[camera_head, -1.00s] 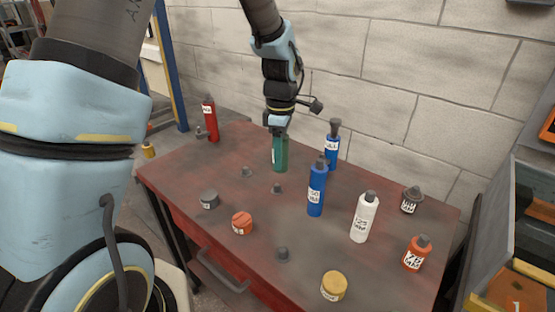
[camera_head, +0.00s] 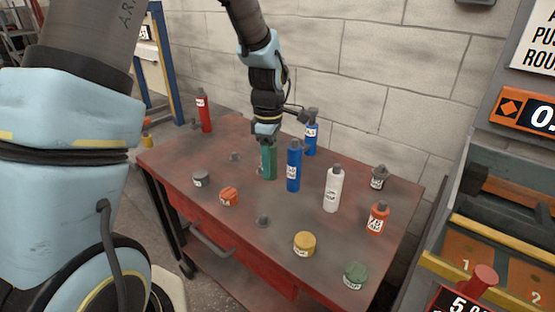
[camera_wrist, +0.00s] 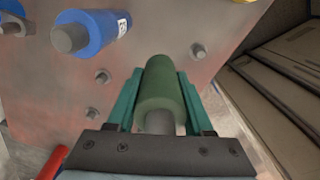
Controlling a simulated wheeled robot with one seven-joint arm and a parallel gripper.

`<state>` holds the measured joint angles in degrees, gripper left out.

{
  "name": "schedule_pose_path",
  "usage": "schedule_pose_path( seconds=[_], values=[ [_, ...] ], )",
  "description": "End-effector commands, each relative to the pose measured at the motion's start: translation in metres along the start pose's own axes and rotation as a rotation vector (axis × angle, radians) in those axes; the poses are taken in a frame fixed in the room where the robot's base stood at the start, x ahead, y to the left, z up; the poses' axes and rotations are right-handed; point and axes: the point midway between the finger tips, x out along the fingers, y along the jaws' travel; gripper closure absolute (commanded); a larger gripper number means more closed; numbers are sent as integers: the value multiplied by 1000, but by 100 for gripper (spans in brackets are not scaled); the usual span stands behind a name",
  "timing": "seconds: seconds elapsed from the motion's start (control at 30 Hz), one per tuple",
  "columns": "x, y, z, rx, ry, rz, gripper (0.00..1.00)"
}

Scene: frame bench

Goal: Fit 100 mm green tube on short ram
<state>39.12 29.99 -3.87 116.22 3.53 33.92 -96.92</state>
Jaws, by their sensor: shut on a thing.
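The green tube (camera_head: 269,162) is upright in my gripper (camera_head: 267,141) above the bench, left of the tall blue tube. The wrist view shows the green tube (camera_wrist: 161,84) between my two teal fingers (camera_wrist: 157,112), with a grey end at the gripper side. I cannot tell which is the short ram, or how far the tube's lower end is from the bench.
A blue tube (camera_head: 293,166), another blue tube (camera_head: 311,136), a white tube (camera_head: 332,190) and an orange one (camera_head: 376,219) stand to the right. Low grey (camera_head: 201,179), orange (camera_head: 229,197), yellow (camera_head: 304,244) and green (camera_head: 355,276) pieces line the front. A red tube (camera_head: 204,112) stands at the back left.

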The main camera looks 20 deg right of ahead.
Motion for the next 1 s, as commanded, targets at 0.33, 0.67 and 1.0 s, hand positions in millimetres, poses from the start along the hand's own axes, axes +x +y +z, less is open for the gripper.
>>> schedule_pose_path(
  seconds=[0.33,0.67,1.0],
  values=[
    [16,-26,-52,154,-1,-1,100],
    [50,-80,-158,465,-3,-3,100],
    [76,-121,-240,742,-1,1,100]
  ],
)
